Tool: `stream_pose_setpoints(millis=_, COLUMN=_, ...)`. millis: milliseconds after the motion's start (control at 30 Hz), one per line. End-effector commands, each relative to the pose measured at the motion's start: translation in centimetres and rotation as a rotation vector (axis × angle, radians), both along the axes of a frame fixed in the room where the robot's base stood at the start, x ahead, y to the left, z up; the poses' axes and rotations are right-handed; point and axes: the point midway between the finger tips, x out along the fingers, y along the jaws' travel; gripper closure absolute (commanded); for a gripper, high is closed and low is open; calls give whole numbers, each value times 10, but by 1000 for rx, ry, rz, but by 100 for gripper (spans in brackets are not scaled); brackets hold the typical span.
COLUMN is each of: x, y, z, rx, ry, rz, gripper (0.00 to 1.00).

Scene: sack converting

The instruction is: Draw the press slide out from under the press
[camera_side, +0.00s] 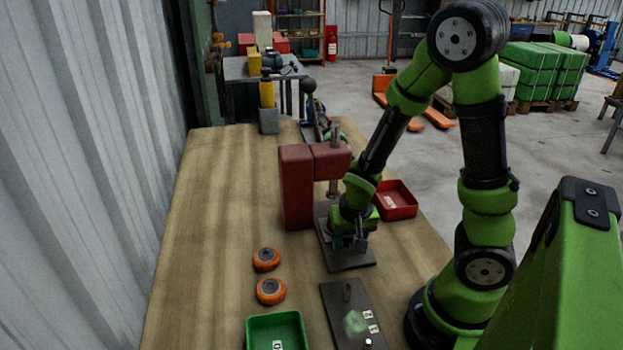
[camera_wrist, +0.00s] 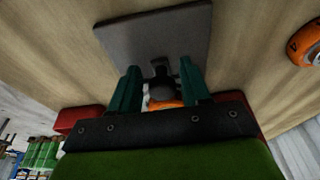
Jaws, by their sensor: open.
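The red press (camera_side: 296,190) stands on the wooden bench with its head over the slide. The press slide is a flat grey plate (camera_side: 352,262) that sticks out toward the front of the press; it also shows in the wrist view (camera_wrist: 155,35). My gripper (camera_side: 350,243) is low over the slide, in front of the press. In the wrist view my gripper (camera_wrist: 158,88) is open, its two teal fingers on either side of a small dark upright part (camera_wrist: 160,72) on the slide. I cannot tell whether they touch it. An orange edge (camera_wrist: 166,103) shows behind that part, mostly hidden.
Two orange wheels (camera_side: 266,259) (camera_side: 270,291) lie left of the slide. A dark plate with a peg (camera_side: 335,300) and a green tray (camera_side: 262,321) are nearer the camera. A red tray (camera_side: 402,211) stands right of the press. The bench's left part is clear.

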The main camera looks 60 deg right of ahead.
Motion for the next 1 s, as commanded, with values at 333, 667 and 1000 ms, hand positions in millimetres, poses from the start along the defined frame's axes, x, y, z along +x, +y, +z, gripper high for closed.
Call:
stream_pose_setpoints(millis=333, x=1, y=3, z=13, rx=0, ry=-10, rz=5, gripper=53)
stream_pose_setpoints(millis=667, x=-4, y=8, z=39, rx=2, ry=-9, rz=5, gripper=53)
stream_pose_setpoints(millis=1000, x=-8, y=11, z=59, rx=0, ry=-7, rz=3, gripper=53)
